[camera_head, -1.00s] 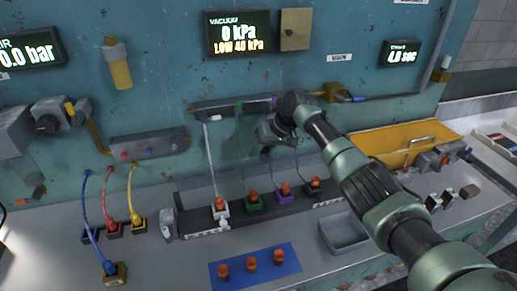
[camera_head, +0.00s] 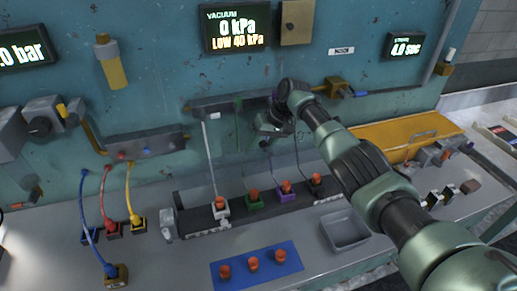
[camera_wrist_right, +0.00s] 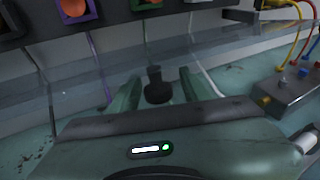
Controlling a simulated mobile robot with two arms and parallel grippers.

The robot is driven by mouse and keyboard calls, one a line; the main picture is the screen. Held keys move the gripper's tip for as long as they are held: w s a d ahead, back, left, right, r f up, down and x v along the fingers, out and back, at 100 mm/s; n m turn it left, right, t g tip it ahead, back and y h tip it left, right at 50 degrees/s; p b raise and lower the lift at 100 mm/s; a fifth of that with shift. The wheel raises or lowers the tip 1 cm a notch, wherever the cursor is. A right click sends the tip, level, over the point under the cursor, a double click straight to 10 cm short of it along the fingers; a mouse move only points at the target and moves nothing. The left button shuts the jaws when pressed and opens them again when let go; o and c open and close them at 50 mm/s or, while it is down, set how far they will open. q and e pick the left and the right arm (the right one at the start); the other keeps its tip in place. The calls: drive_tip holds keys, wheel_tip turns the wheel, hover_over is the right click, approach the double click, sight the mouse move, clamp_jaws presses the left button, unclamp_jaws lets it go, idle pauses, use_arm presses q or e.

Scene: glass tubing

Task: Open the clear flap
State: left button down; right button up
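The clear flap (camera_head: 232,176) is a see-through panel across the row of thin tubes at the back of the bench. It also shows as a glassy band in the right wrist view (camera_wrist_right: 75,88). My right gripper (camera_head: 268,130) is at the flap's upper right area, below the wall bar. In the right wrist view my right gripper (camera_wrist_right: 160,92) has its two green fingers apart. A small black knob (camera_wrist_right: 157,88) stands between them, with gaps on both sides. I cannot tell whether the knob is fixed to the flap. My left gripper is not in view.
Several orange-capped blocks stand behind or below the flap, including a green one (camera_head: 254,199). A blue mat (camera_head: 239,271) with 3 orange pieces, a grey bin (camera_head: 345,232) and a yellow tray (camera_head: 405,135) are nearby. Coloured cables (camera_head: 131,190) hang at left.

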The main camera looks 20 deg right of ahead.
drive_tip(key=b+v, duration=0.2)
drive_tip(key=v, duration=0.5)
drive_tip(key=shift+r, duration=0.3)
drive_tip(key=shift+d, duration=0.2)
